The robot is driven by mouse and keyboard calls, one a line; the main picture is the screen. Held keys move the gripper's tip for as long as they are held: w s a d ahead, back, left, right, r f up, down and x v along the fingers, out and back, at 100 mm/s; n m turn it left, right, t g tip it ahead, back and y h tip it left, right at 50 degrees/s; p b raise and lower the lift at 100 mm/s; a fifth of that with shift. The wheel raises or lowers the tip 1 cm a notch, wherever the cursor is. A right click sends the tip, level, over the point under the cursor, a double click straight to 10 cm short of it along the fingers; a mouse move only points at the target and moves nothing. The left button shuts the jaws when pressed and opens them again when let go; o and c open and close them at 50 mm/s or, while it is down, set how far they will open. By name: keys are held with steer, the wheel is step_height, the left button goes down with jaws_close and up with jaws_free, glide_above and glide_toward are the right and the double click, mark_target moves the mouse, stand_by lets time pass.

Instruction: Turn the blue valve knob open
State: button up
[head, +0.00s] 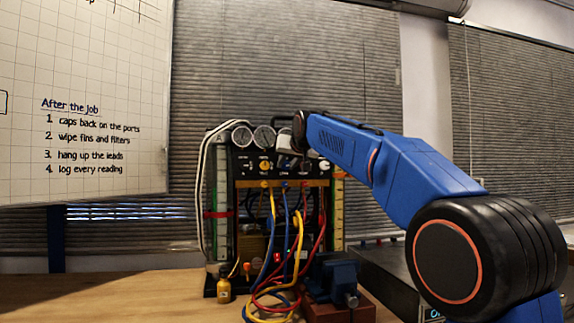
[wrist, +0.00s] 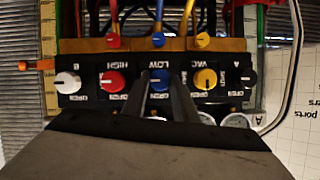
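The blue valve knob (wrist: 160,79) is on the black front panel of the gauge rig (head: 285,170), under the label LOW, which appears upside down in the wrist view. My gripper (wrist: 161,76) reaches to the panel with one finger on each side of the knob. The fingers are apart by about the knob's width. I cannot tell whether they press on it. In the head view my gripper (head: 288,150) is in front of the panel's upper middle and hides the blue knob. The knob's pointer position is not clear.
A red knob (wrist: 113,82) and a yellow knob (wrist: 205,79) flank the blue one, with a white knob (wrist: 68,82) and a black knob (wrist: 243,79) farther out. Coloured hoses (head: 297,240) hang in front.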

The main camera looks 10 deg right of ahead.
steer(key=shift+c, duration=0.7)
steer(key=shift+a, duration=0.1)
steer(key=n+h, duration=0.2)
steer(key=shift+a+n, duration=0.2)
steer(key=shift+n, duration=0.2)
steer(key=n+h, duration=0.2)
steer(key=n, duration=0.1)
steer(key=shift+a+f, duration=0.15)
steer(key=n+t+h, duration=0.1)
steer(key=n+h, duration=0.1)
steer(key=n, duration=0.1)
steer(key=shift+a+f, duration=0.1)
steer(key=shift+f+n+t+h, duration=0.1)
steer(key=shift+n+t+h, duration=0.25)
steer(key=shift+n, duration=0.7)
steer(key=shift+f+n+t+h, duration=0.1)
steer(key=shift+n+t+h, duration=0.25)
steer(key=shift+n, duration=0.7)
